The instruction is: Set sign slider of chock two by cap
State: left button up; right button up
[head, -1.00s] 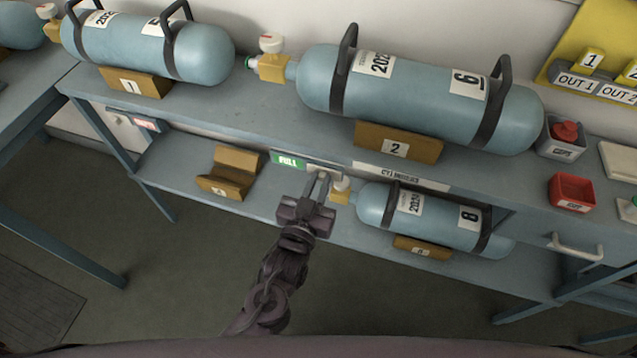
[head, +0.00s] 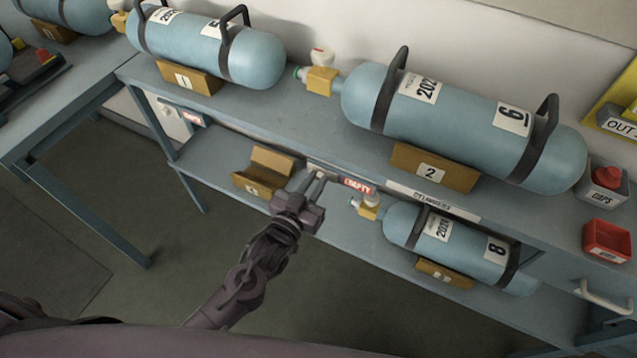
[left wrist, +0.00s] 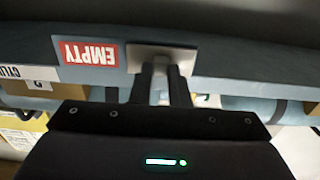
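The sign slider (left wrist: 150,55) of chock two is a pale metal plate on the blue bench edge, with the red EMPTY label (left wrist: 87,52) showing beside it. In the head view the red label (head: 357,186) is right of the plate. My left gripper (head: 312,179) is at the slider, its fingers around a small tab. Chock two (head: 433,168) carries a large blue cylinder (head: 465,120) marked 6. Its brass valve (head: 322,80) points left, with a green end (head: 298,73) at the outlet. My right gripper is out of view.
A smaller cylinder (head: 450,235) marked 8 lies on the lower shelf, right of my left gripper. An empty brown chock (head: 265,170) is to its left. Chock one (head: 190,77) holds another cylinder (head: 205,45). A CAPS box (head: 603,197) and red tray (head: 606,240) stand right.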

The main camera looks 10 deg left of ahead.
pick_arm(q)
jog(key=o, duration=0.5)
jog(key=shift+w+a, duration=0.1)
jog(key=shift+a, duration=0.15)
jog(key=shift+c, duration=0.2)
jog(key=shift+s, duration=0.25)
jog(key=v, duration=0.7)
jog(key=shift+s+b, duration=0.15)
jog(key=shift+b, duration=0.2)
